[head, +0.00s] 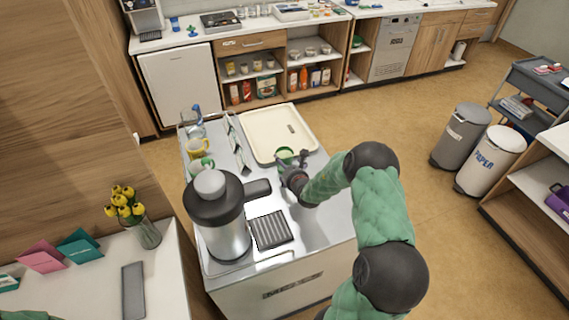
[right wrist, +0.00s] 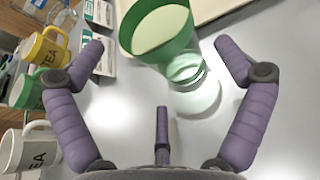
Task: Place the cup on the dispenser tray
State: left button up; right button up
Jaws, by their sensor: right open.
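A green cup (head: 285,153) stands on the metal cart top in the head view, beside the cream tray. In the right wrist view the green cup (right wrist: 158,32) shows a wide rim, a pale inside and a narrower, glassy-looking lower part. My right gripper (head: 291,164) is at the cup. In the right wrist view its fingers (right wrist: 163,58) are spread, one on each side of the cup, with gaps. The dispenser tray (head: 271,230) is a dark ribbed plate beside the silver dispenser (head: 222,228). My left gripper is not in view.
Yellow (head: 197,148) and green (head: 201,167) mugs stand left on the cart; a white mug (right wrist: 24,148) shows in the wrist view. The cream tray (head: 254,152) lies behind. The dispenser's black handle (head: 257,188) juts between cup and dispenser tray. Bare metal lies right of the dispenser tray.

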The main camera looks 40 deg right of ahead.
jog(key=x, duration=0.3)
jog(key=shift+w+f, duration=0.15)
jog(key=shift+w, duration=0.1)
jog(key=c, duration=1.1)
